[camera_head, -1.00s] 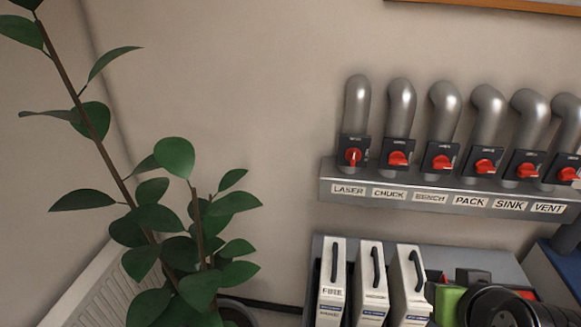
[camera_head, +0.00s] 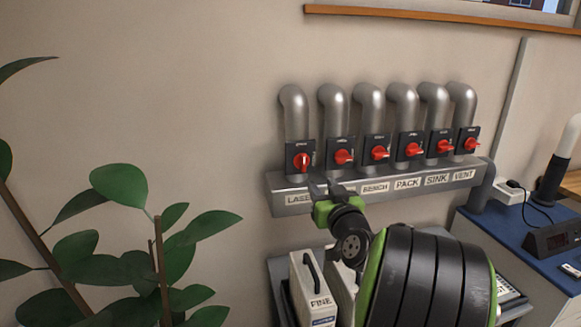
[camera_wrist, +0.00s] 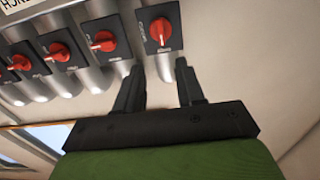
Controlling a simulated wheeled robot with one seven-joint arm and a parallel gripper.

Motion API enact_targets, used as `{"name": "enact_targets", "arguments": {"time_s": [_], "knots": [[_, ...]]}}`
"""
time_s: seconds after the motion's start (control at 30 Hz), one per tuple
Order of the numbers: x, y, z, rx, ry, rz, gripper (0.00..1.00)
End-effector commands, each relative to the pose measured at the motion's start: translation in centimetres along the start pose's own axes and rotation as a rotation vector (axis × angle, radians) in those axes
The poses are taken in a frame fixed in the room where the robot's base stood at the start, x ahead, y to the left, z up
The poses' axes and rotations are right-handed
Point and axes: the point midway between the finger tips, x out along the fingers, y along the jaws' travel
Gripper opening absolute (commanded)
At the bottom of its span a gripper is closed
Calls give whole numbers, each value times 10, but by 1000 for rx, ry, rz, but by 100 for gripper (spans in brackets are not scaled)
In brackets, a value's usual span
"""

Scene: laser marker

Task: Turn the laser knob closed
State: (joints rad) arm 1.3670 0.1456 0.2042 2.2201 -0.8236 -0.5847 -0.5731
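The laser knob (camera_head: 302,162) is red, on a dark square plate on the leftmost grey pipe, above the partly covered LASER label (camera_head: 298,198). Its handle stands upright, while the other knobs' handles lie roughly sideways. My gripper (camera_head: 322,185) is in front of the label rail, just below and right of the laser knob, apart from it. In the wrist view, which is turned over, the laser knob (camera_wrist: 162,31) is the rightmost, ahead of the fingertips (camera_wrist: 158,70). The two fingers are spread with nothing between them.
The chuck knob (camera_head: 343,156) and several similar red knobs continue rightward in a close row. A leafy plant (camera_head: 120,235) is at left. A blue bench (camera_head: 530,245) is at right. The wall left of the pipes is bare.

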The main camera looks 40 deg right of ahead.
Motion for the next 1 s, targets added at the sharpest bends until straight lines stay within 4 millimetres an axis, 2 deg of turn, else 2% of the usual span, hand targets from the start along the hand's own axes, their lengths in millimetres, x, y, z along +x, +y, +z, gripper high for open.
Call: {"name": "enact_targets", "arguments": {"time_s": [0.03,0.3,0.5,0.63,0.87,1.0], "knots": [[13,-2,-3,2,-2,-7,38],[82,-3,-3,4,-1,-6,38],[120,-2,-2,1,-2,-4,38],[130,-2,-1,1,-1,-3,38],[131,-2,0,1,-2,-2,38],[131,-2,0,1,-2,-2,18]]}}
